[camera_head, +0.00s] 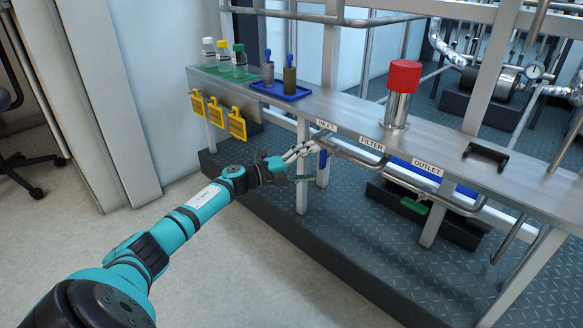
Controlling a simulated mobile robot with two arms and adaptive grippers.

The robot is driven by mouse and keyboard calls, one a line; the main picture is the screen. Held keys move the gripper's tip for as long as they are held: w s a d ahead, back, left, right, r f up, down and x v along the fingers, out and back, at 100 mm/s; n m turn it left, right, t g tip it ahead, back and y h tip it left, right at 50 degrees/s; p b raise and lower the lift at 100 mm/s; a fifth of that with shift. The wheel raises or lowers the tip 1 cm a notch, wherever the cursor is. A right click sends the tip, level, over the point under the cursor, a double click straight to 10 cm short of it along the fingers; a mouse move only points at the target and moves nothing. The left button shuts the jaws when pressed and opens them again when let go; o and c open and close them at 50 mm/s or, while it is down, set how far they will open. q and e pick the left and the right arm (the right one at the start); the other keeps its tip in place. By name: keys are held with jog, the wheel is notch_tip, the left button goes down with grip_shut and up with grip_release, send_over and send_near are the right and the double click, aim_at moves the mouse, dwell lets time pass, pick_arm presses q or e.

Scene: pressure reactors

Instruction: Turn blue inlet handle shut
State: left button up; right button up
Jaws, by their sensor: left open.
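My left gripper (303,151) reaches in from the left to the front edge of the metal shelf, just below the INLET label (326,125). Its jaws are open. A small blue piece (323,159), which looks like part of the blue inlet handle, shows right beside the fingertips. The rest of the handle is hidden or too small to make out. I cannot tell whether the fingers touch it. My right gripper is not in view.
A metal pipe (355,158) runs under the shelf past the FILTER label (372,144) and OUTLET label (427,168). A green handle (415,206) sits below. A red-capped cylinder (403,80), a green tray (222,71) and a blue tray (272,87) stand on the shelf.

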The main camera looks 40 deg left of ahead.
pick_arm(q)
jog(key=v, duration=0.7)
jog(key=shift+s, duration=0.35)
jog(key=shift+a, duration=0.15)
